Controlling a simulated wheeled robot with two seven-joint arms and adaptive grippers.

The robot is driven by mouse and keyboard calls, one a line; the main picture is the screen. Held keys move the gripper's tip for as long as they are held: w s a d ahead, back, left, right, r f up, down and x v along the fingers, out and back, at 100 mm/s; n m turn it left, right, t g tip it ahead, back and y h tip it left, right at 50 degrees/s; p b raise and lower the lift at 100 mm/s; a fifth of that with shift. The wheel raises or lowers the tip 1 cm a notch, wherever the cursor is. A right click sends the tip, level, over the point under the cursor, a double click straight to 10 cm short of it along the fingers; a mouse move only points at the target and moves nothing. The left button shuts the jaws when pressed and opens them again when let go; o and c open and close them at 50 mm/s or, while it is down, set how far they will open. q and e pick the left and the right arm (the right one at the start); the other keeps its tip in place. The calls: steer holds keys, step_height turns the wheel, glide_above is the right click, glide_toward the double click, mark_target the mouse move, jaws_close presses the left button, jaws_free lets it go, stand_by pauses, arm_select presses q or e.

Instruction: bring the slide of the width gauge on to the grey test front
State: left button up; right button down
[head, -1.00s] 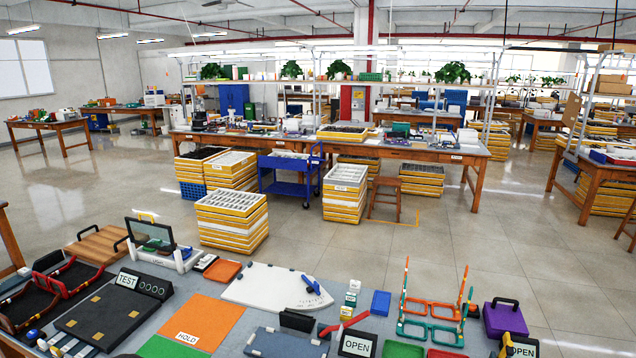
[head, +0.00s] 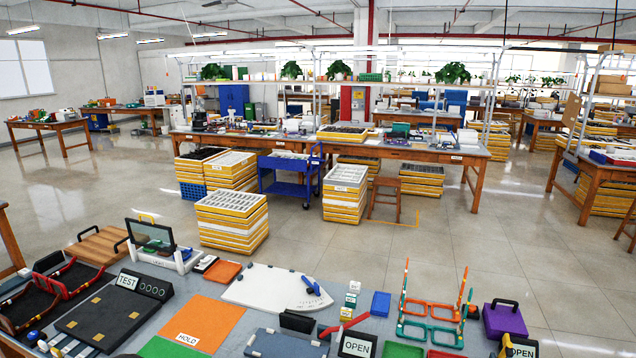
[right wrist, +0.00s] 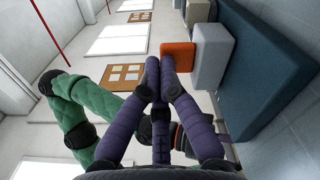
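I cannot pick out the width gauge's slide with certainty in the head view. A slate-blue flat piece with a white and blue bar (head: 285,344) lies at the bottom edge, partly cut off. A white fan-shaped board (head: 272,288) with a blue lever (head: 313,288) lies beyond it. I cannot identify the grey test front. A dark board (head: 108,312) with a TEST sign (head: 128,281) lies at the left. My right gripper (right wrist: 160,62) shows in the right wrist view with its purple fingers close together and nothing visible between them. Neither gripper shows in the head view.
An orange HOLD mat (head: 208,318) and a green mat (head: 172,347) lie near the front. Upright orange and teal frames (head: 430,312), a purple case (head: 504,318) and OPEN signs (head: 356,345) stand to the right. An orange block (right wrist: 178,56) shows beyond my right fingertips.

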steer(key=shift+x, duration=0.95)
stand_by(1.1)
steer(key=shift+d, duration=0.1)
stand_by(0.5)
steer(key=shift+p+v, duration=0.8)
steer(key=shift+v, duration=1.65)
steer(key=shift+s, duration=0.1)
